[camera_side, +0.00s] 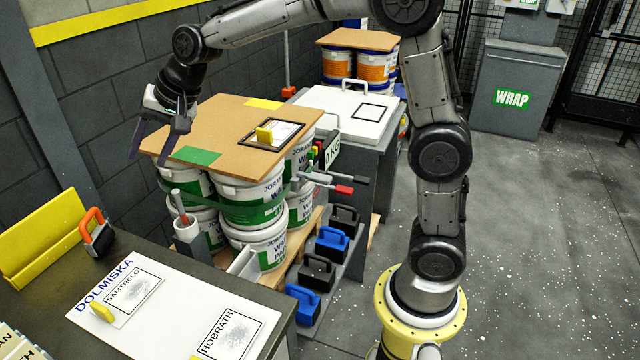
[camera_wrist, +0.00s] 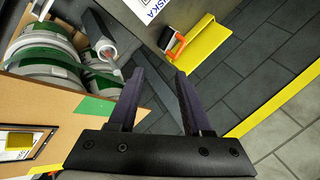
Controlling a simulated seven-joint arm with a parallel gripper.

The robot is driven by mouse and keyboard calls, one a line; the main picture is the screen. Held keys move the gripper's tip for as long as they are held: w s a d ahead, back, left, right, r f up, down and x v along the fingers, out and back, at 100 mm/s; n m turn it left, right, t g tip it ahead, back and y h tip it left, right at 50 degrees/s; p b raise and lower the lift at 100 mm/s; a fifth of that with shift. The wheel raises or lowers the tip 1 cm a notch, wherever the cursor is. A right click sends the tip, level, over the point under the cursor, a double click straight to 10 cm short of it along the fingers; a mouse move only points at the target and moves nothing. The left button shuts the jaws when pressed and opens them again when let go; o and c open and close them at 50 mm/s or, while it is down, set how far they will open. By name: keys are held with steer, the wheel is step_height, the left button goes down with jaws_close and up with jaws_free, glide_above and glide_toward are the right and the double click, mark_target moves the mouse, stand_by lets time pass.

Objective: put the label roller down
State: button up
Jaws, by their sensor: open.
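My gripper (camera_side: 157,152) is open and empty, in the air by the left corner of the brown board on the stacked pails. In the wrist view its fingers (camera_wrist: 157,77) are spread, with only floor and a bench edge seen between them. A tool with an orange loop handle and dark body (camera_side: 97,234), which looks like the label roller, stands on the dark bench at the right end of the yellow rack. It also shows in the wrist view (camera_wrist: 172,42), well beyond the fingertips and apart from them. Its underside is hidden.
The brown board (camera_side: 225,112) carries a green patch (camera_side: 196,156) and a framed label with a yellow block. A white holder (camera_side: 188,231) with a stick-like tool stands at the bench edge. A white label sheet (camera_side: 165,310) lies on the bench. The yellow rack (camera_side: 45,235) rises behind.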

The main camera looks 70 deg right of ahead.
steer(key=s+d+r+n+h, duration=0.1)
steer(key=s+d+n, duration=0.15)
steer(key=s, duration=0.65)
steer(key=s+d+r+n, duration=0.1)
steer(key=s+d+n, duration=0.15)
steer(key=s, duration=0.75)
steer(key=s+d+f+n+g+h, duration=0.1)
steer(key=s+f+n, duration=0.3)
steer(key=s, duration=1)
steer(key=shift+s+d+f, duration=0.35)
steer(key=shift+d+f, duration=0.15)
steer(key=shift+f, duration=0.15)
steer(key=shift+o, duration=0.5)
steer(key=shift+w, duration=0.1)
